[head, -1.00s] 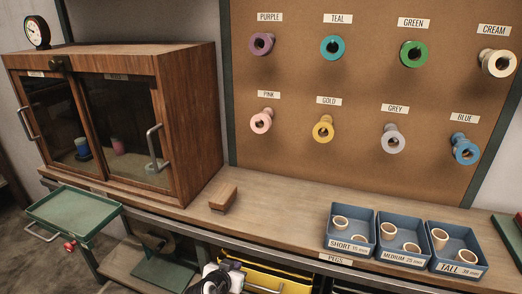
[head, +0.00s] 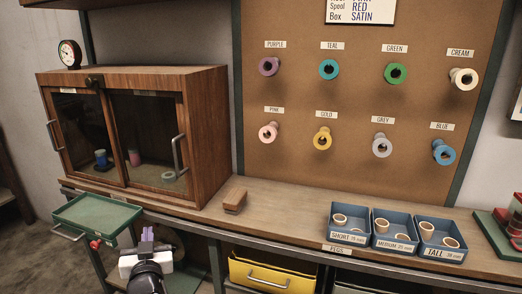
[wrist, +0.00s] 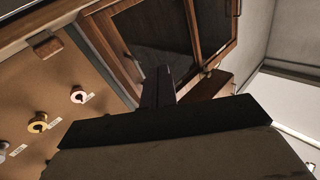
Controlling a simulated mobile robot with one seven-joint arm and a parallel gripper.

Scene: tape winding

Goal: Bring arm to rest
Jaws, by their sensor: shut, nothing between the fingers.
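My gripper (head: 147,235) shows low in the head view, in front of the bench and right of the green tray. It is shut and empty, with its fingers pointing up and touching nothing. In the wrist view my gripper (wrist: 158,88) is dark, with its fingers together, and the wooden cabinet (wrist: 125,38) is beyond it. The cabinet also stands at the left of the bench in the head view (head: 208,130), with its glass doors closed.
A green tray (head: 75,226) juts out at the left front. A wooden block (head: 235,201) and peg boxes (head: 345,236) sit on the bench (head: 290,208). Colored spools, including the gold one (head: 322,138), hang on the pegboard (head: 355,100). A yellow drawer (head: 270,277) is below.

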